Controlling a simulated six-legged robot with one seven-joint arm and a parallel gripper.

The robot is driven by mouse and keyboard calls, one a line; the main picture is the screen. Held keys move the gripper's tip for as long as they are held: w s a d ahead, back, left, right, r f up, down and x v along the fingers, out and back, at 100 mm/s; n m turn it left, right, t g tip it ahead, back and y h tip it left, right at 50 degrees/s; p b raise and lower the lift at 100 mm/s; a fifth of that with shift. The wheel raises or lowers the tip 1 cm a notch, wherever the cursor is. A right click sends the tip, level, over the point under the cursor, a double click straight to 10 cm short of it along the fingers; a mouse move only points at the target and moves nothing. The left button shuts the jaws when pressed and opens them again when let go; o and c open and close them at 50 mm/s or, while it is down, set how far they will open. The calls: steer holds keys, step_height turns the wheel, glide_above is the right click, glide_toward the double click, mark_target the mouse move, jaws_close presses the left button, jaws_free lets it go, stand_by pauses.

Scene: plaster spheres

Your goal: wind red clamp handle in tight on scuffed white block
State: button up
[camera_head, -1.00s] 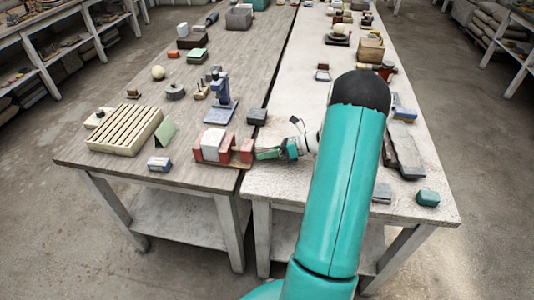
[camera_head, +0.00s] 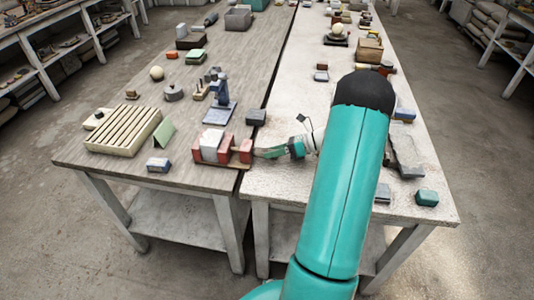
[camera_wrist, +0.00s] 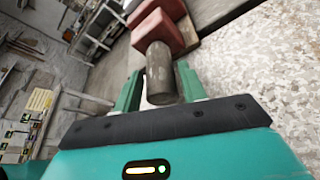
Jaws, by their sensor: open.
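The red clamp (camera_head: 245,151) stands at the near edge where the two tables meet. The scuffed white block (camera_head: 209,141) sits between its red jaws; I cannot tell whether both jaws touch it. In the wrist view, a dark grey cylindrical handle (camera_wrist: 160,72) sticks out from the clamp's red end block (camera_wrist: 156,28) toward me. My gripper (camera_wrist: 160,85) is open, with one teal finger on each side of the handle, seemingly clear of it. In the head view my gripper (camera_head: 270,152) is just right of the clamp. The white block is not clear in the wrist view.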

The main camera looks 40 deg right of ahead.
steer(key=v, duration=1.1)
steer(key=w+a+r+n+g+h, duration=0.2)
steer(key=a+r+n+g, duration=0.3)
steer(key=a, duration=0.6)
steer(key=w+a+r+n+g+h, duration=0.1)
steer(key=a+r+n+g+h, duration=0.1)
steer(key=a+r+n, duration=0.7)
steer(key=s+a+r+n+t+h, duration=0.1)
steer(key=s+a+r+n+h, duration=0.1)
steer(key=s+a+n, duration=0.4)
steer(key=s+a+r+n+t+h, duration=0.2)
steer(key=s+a+n+h, duration=0.2)
steer(key=a+n, duration=0.8)
steer(key=shift+s+a+h, duration=0.4)
steer(key=shift+s+a, duration=0.45)
steer(key=shift+a, duration=0.35)
